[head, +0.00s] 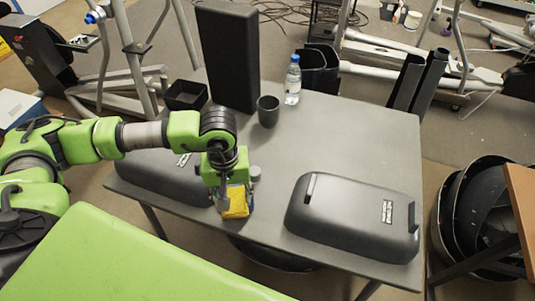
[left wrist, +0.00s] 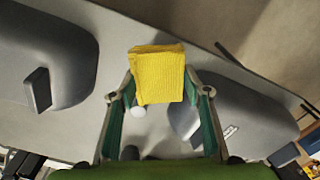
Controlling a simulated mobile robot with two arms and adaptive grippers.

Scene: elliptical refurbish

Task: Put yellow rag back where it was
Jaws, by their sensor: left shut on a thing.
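The yellow rag (head: 236,202) is a folded block at the front edge area of the grey table (head: 290,221). My left gripper (head: 229,190) reaches down from above and is shut on the rag. In the left wrist view the rag (left wrist: 158,75) sits between the two fingertips of the left gripper (left wrist: 160,95). I cannot tell whether the rag touches the table. My right gripper is not in view.
A dark grey cover (head: 352,217) lies right of the rag, and another cover (head: 160,176) lies left, partly behind my arm. A tall black box (head: 233,55), a dark cup (head: 268,111) and a water bottle (head: 293,80) stand farther back. The table's right rear is clear.

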